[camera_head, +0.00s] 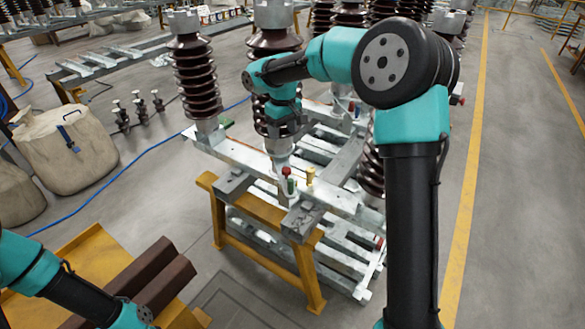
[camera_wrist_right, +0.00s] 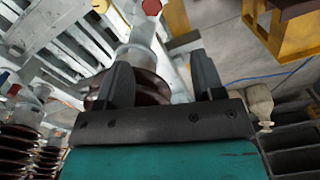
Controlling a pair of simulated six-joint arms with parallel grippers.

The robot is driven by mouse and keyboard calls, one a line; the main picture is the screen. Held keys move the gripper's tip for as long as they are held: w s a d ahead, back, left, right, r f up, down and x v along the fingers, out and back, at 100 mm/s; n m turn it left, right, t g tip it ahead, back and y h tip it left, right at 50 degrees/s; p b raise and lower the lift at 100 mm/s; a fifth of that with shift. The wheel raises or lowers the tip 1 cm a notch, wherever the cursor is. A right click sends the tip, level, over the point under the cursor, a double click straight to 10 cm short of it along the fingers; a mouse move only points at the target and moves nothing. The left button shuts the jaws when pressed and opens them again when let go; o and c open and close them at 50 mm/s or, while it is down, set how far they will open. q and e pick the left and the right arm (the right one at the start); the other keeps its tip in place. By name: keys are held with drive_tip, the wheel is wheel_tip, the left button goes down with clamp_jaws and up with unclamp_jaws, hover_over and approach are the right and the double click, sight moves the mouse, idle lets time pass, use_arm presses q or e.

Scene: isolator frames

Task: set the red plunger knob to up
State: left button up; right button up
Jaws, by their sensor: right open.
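The red plunger knob (camera_head: 286,171) sits on the grey steel frame, near the foot of a brown ribbed insulator. In the right wrist view a round red knob face (camera_wrist_right: 151,7) shows at the top edge, beyond the fingers. My right gripper (camera_head: 283,130) is above the knob in the head view, in front of the insulator, and apart from the knob. Its two dark fingers (camera_wrist_right: 163,75) are spread in the wrist view, with a pale post and brown ribs behind them. My left arm shows at the lower left, with its gripper out of the picture.
A yellow knob (camera_head: 310,175) stands just right of the red one, close by. Tall brown insulators (camera_head: 195,75) rise around the steel frame. A yellow trestle (camera_head: 262,243) supports it. Beige sacks (camera_head: 68,150) and a blue hose lie left; the floor at right is clear.

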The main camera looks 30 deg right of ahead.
sight(286, 169)
drive_tip(key=shift+d+r, duration=0.5)
drive_tip(key=shift+r, duration=0.4)
wheel_tip(286, 169, down, 18)
drive_tip(key=shift+r, duration=0.25)
drive_tip(key=shift+c, duration=0.3)
drive_tip(key=shift+r, duration=0.1)
clamp_jaws()
